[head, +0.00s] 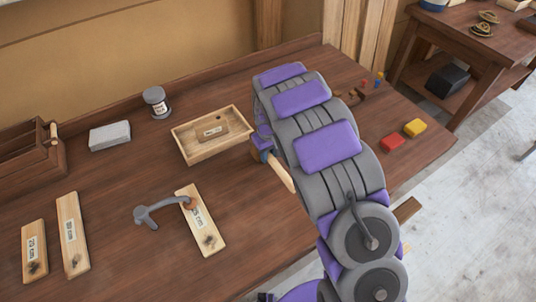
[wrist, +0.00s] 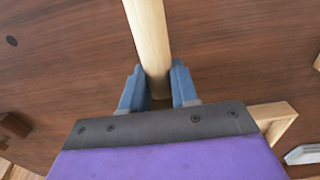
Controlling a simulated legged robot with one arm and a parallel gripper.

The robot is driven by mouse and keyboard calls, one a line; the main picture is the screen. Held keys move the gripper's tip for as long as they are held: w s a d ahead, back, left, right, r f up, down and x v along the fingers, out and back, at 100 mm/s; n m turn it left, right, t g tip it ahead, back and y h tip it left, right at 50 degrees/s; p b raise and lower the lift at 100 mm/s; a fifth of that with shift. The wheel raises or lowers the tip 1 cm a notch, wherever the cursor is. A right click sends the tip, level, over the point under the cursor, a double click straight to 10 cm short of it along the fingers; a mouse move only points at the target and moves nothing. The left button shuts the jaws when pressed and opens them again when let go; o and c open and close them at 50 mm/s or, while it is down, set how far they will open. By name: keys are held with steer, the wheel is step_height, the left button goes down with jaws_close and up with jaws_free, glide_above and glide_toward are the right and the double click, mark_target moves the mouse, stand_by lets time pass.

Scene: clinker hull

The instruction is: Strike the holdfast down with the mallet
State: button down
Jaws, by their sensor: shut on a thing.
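The grey metal holdfast (head: 162,208) stands on the bench at the left, its curved arm reaching over a pale labelled board (head: 207,232). Its pad end is at the board's upper part; I cannot tell whether it presses on it. My gripper (wrist: 157,88) has its blue fingers closed around a pale round wooden handle (wrist: 148,30), apparently the mallet's. In the head view, a short length of the handle (head: 282,173) shows beside my arm, to the right of the holdfast and apart from it. The mallet's head is not visible in either view.
A shallow wooden tray (head: 183,149) with a small labelled block lies behind the holdfast. A grey block (head: 110,136), a tin (head: 157,103) and a dark wooden box (head: 48,158) stand further left. Two boards (head: 72,235) lie at the front left.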

step_height(320, 180, up, 7)
steer(key=shift+r+p, duration=0.15)
steer(key=shift+p, duration=0.75)
steer(key=c, duration=1.5)
jaws_free()
jaws_close()
